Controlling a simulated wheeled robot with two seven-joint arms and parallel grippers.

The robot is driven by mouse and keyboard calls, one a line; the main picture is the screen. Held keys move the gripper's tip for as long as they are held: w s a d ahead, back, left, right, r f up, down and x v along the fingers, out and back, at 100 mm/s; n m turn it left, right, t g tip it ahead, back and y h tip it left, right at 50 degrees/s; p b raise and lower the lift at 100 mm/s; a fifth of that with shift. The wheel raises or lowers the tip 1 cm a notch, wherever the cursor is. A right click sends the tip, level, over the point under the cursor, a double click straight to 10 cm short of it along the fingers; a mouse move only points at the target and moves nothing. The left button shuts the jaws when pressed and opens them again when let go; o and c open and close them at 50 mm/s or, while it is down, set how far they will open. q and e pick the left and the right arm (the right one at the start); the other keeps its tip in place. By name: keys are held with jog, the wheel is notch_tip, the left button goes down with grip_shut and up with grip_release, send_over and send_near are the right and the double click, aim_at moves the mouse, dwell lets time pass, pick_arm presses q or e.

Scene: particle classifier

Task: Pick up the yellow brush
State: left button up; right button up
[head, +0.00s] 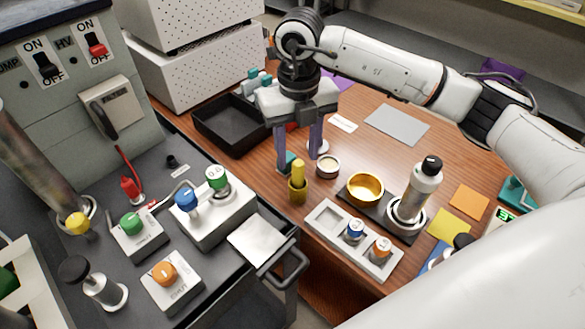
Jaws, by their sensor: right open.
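The yellow brush (298,173) stands upright near the wooden table's front edge, in a small dark-gold holder (297,192). Only its yellow upper part shows; its lower end is hidden inside the holder. My right gripper (301,157) points down just behind the brush. Its two purple-grey fingers are apart, one to the left and one to the right, with nothing held between them. I cannot tell exactly how far the fingertips are from the brush. My left gripper is not in view.
Close on the right are a small round dish (328,166), a gold bowl (366,188), a white bottle (417,190) and a grey tray (322,221) with two small jars. A black bin (222,137) stands behind left. A cart with knobs (245,243) adjoins the table.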

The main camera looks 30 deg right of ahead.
aim_at(298, 173)
notch_tip(298, 173, down, 2)
jog(key=shift+s, duration=0.15)
jog(key=shift+w+d+f+p, duration=0.1)
jog(key=shift+w+f+p, duration=0.05)
jog(key=shift+f, duration=0.75)
jog(key=shift+w+d+f+p, duration=0.1)
jog(key=shift+f+p, duration=0.05)
jog(key=shift+f, duration=0.8)
jog(key=shift+w+d+f+p, duration=0.1)
jog(key=shift+w+f+p, duration=0.05)
jog(key=shift+f, duration=0.75)
grip_shut()
